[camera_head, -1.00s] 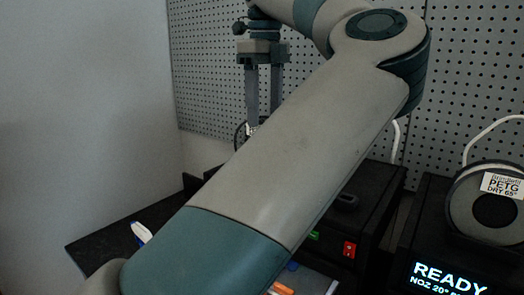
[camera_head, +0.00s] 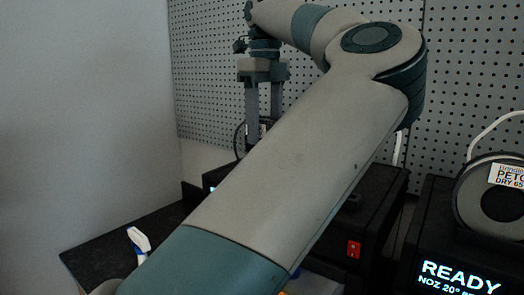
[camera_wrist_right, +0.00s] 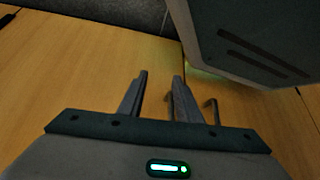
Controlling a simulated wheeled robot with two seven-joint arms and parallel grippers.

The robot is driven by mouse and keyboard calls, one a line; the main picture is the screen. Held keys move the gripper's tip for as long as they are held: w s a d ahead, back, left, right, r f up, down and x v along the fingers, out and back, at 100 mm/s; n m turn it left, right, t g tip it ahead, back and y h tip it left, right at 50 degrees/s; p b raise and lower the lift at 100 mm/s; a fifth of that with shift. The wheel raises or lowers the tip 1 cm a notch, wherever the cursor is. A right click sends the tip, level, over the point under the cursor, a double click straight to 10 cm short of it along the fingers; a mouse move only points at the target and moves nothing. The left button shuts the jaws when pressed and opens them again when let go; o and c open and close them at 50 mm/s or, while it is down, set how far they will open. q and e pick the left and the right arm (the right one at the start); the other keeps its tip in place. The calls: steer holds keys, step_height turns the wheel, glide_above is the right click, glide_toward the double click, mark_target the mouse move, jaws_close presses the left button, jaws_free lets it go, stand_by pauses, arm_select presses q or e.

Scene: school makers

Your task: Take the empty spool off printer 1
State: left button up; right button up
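My left gripper (camera_head: 263,112) hangs fingers-down in front of the pegboard, its two fingers apart. A thin dark ring edge (camera_head: 238,140) and a small white patch (camera_head: 262,129) show at the fingertips. They may belong to a spool, but my left arm hides most of it, and I cannot tell whether the fingers touch it. A black printer body (camera_head: 375,205) is partly hidden behind the arm, with a lit screen edge (camera_head: 208,190) at its left. No printer number is readable. My right gripper (camera_wrist_right: 157,85) is open and empty above a wooden surface in the right wrist view.
A second black printer (camera_head: 428,225) at the right shows "READY" and carries a spool (camera_head: 468,200) labelled PETG. In the right wrist view a grey slotted block (camera_wrist_right: 250,40) is close by at upper right.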

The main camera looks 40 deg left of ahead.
stand_by(0.4)
arm_select(q)
jaws_close()
steer(key=shift+r, duration=0.15)
arm_select(e)
steer(key=shift+s, duration=0.2)
